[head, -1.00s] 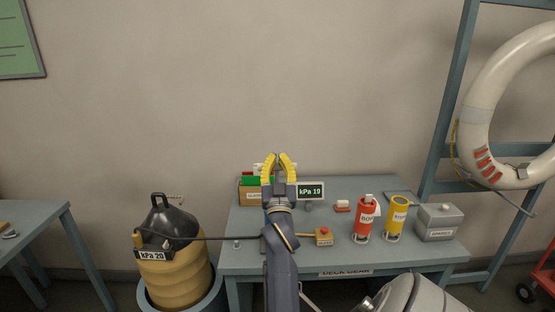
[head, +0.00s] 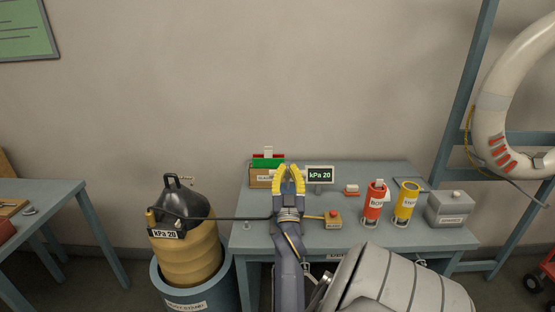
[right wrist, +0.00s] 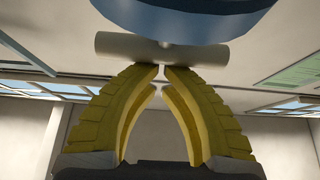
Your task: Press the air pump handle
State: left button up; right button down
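A yellow ribbed bellows (head: 188,258) with a black domed top and a looped black handle (head: 171,180) stands in a blue tub (head: 190,298), left of the table. A pale bar (right wrist: 162,48) joined to a blue round body (right wrist: 190,14) lies just beyond the tips; contact is unclear. My left gripper is not in view.
A display (head: 320,175) reads kPa 20. A box with a red button (head: 333,217), a red canister (head: 374,204), a yellow canister (head: 406,204) and a grey box (head: 450,209) stand on the table (head: 375,240). A dark hose (head: 235,218) runs from the bellows towards the table.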

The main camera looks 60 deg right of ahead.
jog(key=shift+f, duration=0.1)
jog(key=shift+r, duration=0.4)
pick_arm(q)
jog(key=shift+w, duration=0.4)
pick_arm(e)
notch_tip(320, 180, up, 9)
jog(key=shift+r, duration=0.2)
dwell(1.7)
